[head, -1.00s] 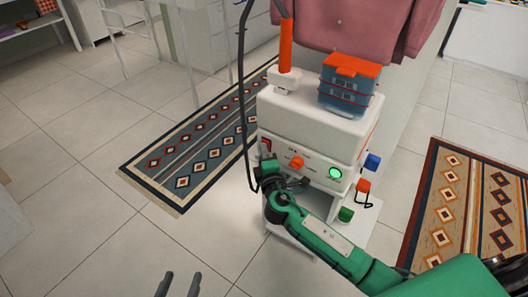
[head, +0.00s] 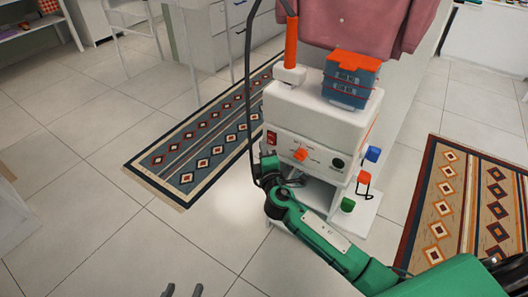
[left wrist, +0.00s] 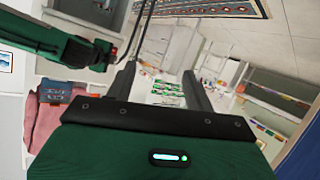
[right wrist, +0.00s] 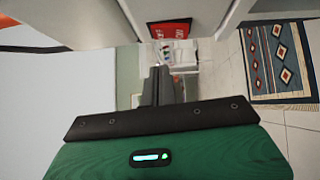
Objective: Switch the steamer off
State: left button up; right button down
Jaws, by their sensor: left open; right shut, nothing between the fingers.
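The white steamer (head: 300,150) stands upright in the head view's middle. Its front has a red rocker switch (head: 271,138) at the left, an orange knob (head: 300,154) and a round indicator (head: 338,163), which is dark. The red switch shows large in the right wrist view (right wrist: 170,30), ahead of the fingertips. My right gripper (right wrist: 160,78) is shut and empty, just below the switch and apparently a little apart from it. My left gripper (left wrist: 157,82) is open and empty; only its fingertips show at the head view's bottom edge (head: 183,291).
A blue box with an orange lid (head: 350,80) and an orange upright handle (head: 291,42) sit on the steamer. A dark hose (head: 248,100) hangs at its left. A pink garment (head: 365,25) hangs behind.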

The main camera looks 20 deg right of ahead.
pick_arm(q)
jog(key=shift+s+a+f+g+y+p, duration=0.15)
jog(key=shift+a+f+g+y+p, duration=0.1)
jog(key=shift+a+g+y+p, duration=0.45)
pick_arm(e)
jog(key=s+a+r, duration=0.1)
jog(key=s, duration=0.9)
jog(key=shift+a, duration=0.15)
pick_arm(q)
jog(key=shift+a+h, duration=0.1)
jog(key=shift+h, duration=0.2)
